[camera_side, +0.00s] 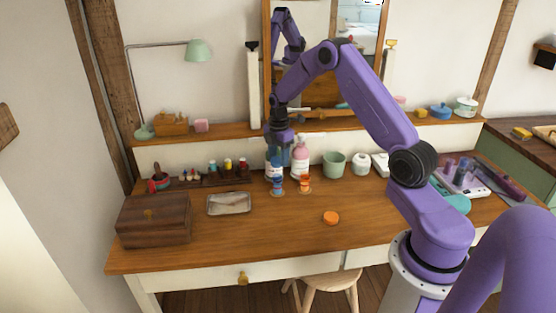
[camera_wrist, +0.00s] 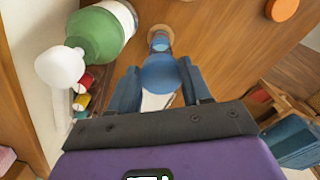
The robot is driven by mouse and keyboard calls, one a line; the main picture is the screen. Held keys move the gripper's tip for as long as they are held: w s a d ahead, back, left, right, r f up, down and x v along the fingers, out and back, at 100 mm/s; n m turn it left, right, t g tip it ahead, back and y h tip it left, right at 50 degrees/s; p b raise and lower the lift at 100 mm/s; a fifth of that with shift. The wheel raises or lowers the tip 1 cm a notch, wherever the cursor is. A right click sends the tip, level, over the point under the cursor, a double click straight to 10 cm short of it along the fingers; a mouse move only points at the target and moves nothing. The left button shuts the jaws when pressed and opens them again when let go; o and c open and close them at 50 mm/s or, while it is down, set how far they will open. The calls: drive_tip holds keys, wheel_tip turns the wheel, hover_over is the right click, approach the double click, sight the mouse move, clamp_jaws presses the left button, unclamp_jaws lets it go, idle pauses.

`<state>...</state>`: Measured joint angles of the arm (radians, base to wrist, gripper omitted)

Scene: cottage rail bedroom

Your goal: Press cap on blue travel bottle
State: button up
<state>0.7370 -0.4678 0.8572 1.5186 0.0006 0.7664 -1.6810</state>
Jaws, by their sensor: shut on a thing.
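My gripper (camera_side: 277,156) points down over the desk and is shut on a round blue cap (camera_wrist: 160,73), which sits between its blue fingers in the wrist view (camera_wrist: 157,82). The small blue travel bottle (camera_side: 277,186) stands upright on a small round base on the desk, below the gripper. In the wrist view the bottle (camera_wrist: 160,42) shows just beyond the cap, partly hidden by it. The cap is over or close to the bottle's top; I cannot tell whether they touch.
An orange cap (camera_side: 331,217) lies on the desk in front. A pink bottle (camera_side: 300,158) and green cup (camera_side: 334,164) stand behind. A metal tray (camera_side: 229,211) and wooden box (camera_side: 153,220) are left. The front desk middle is clear.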

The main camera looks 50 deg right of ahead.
sight(279, 158)
drive_tip(key=shift+f, duration=0.1)
drive_tip(key=shift+f, duration=2.05)
drive_tip(key=shift+f, duration=0.7)
idle(1.3)
drive_tip(key=o, duration=1.5)
drive_tip(key=shift+r, duration=0.15)
drive_tip(key=shift+d+r, duration=0.1)
drive_tip(key=shift+r, duration=2.75)
